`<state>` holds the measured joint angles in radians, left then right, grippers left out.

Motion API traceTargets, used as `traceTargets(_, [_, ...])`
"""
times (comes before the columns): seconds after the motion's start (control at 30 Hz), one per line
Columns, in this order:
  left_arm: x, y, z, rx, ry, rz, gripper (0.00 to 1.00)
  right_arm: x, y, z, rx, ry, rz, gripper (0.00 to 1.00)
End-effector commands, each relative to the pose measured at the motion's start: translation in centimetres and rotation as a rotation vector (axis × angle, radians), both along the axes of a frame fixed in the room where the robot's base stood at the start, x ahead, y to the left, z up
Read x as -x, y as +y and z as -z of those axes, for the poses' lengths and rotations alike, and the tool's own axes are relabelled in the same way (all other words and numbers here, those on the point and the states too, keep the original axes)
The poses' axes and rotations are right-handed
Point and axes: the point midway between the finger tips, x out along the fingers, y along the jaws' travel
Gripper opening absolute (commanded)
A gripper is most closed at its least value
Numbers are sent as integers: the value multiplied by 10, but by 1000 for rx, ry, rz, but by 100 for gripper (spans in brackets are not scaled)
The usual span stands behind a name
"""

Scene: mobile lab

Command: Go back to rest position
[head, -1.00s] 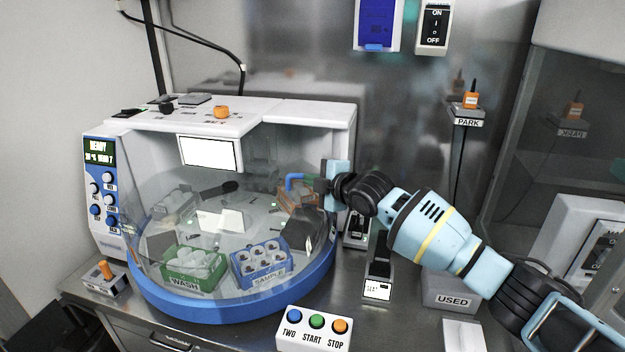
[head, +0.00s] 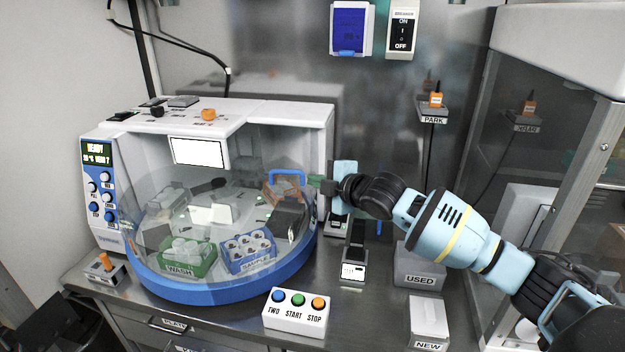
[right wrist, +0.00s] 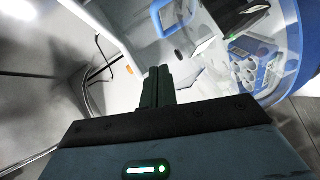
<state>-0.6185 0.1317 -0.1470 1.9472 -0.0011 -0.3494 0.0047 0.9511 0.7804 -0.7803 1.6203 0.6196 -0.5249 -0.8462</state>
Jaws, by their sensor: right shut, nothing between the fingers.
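My right gripper (head: 316,182) is at the right side of the white and blue machine (head: 225,292), its fingers pointing left. A short gap lies between its fingertips and the blue handle (head: 287,175) on the clear lid. In the right wrist view its two dark fingers (right wrist: 157,86) are pressed together with nothing between them. The blue handle (right wrist: 170,18) shows beyond them, apart from the fingers. The left gripper is in neither view.
Inside the machine are a green WASH rack (head: 188,262) and a blue SAMPLE rack (head: 248,253). A button box (head: 296,314) stands in front. Beneath my right arm are a small labelled device (head: 353,270), a USED bin (head: 420,270) and a NEW box (head: 428,322). A glass-sided cabinet is at right.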

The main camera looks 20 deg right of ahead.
Motion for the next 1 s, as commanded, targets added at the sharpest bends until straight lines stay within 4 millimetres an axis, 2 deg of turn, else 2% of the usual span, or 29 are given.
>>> traceTargets(0.3, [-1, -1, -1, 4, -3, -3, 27, 2, 2, 4, -3, 8, -1, 0])
traceTargets(0.37, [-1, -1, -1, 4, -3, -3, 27, 6, 8, 13, -13, 28, -4, 0])
traceTargets(0.47, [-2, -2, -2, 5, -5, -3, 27, 22, 27, 42, -46, 94, -8, 0])
traceTargets(0.6, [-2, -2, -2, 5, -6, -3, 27, 63, 60, 98, -127, 238, 6, 0])
traceTargets(0.73, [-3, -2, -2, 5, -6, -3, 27, 108, 84, 143, -209, 377, 50, 0])
traceTargets(0.9, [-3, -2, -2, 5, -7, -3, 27, 171, 101, 190, -318, 550, 150, 0])
traceTargets(1.0, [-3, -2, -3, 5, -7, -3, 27, 210, 104, 212, -382, 650, 230, 0])
